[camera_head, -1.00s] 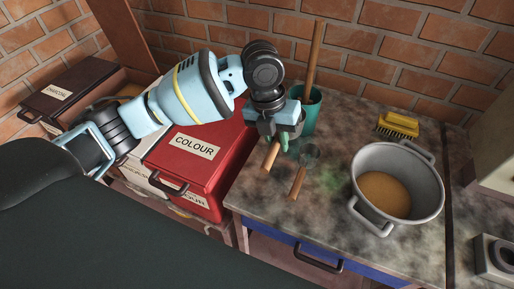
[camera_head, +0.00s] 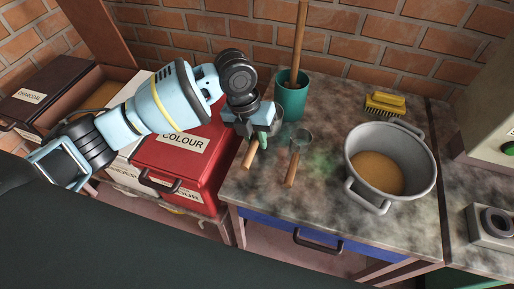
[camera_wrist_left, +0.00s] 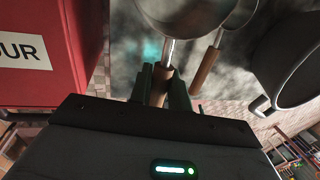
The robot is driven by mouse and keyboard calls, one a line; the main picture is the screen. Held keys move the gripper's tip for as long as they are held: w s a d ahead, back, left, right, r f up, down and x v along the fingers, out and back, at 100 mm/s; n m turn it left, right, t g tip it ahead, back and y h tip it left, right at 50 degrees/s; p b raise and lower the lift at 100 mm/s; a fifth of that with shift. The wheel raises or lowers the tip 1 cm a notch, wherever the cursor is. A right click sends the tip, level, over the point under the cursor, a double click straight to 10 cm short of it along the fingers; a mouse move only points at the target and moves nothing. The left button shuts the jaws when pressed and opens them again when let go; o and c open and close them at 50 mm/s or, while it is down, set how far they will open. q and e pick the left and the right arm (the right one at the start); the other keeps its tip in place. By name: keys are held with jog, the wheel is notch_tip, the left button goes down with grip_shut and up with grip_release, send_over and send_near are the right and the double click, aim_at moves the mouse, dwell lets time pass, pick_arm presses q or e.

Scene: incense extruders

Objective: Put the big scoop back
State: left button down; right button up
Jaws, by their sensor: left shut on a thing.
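The big scoop has a grey metal bowl (camera_head: 277,114) and a wooden handle (camera_head: 249,154). My left gripper (camera_head: 260,137) is shut on its handle near the bowl, at the left end of the stone worktop. In the left wrist view the scoop's bowl (camera_wrist_left: 186,12) is at the top and its handle (camera_wrist_left: 159,86) runs down between my fingers. I cannot tell whether the scoop touches the worktop. A smaller scoop (camera_head: 292,168) lies just right of it. My right gripper is not in view.
A teal pot (camera_head: 291,97) holding a wooden rod stands behind the scoops. A grey two-handled pot (camera_head: 424,174) with brown powder stands right, a yellow brush (camera_head: 386,103) behind it. The red COLOUR box (camera_head: 195,160) is close on the left. The front worktop is clear.

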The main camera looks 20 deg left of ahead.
pick_arm(q)
jog(key=shift+a+x, duration=0.25)
jog(key=shift+x, duration=0.95)
jog(key=shift+a+x, duration=0.25)
jog(key=shift+x, duration=1)
jog(key=shift+f, duration=0.25)
jog(key=c, duration=1.3)
grip_release()
jog(key=v, duration=1.2)
jog(key=shift+r, duration=0.15)
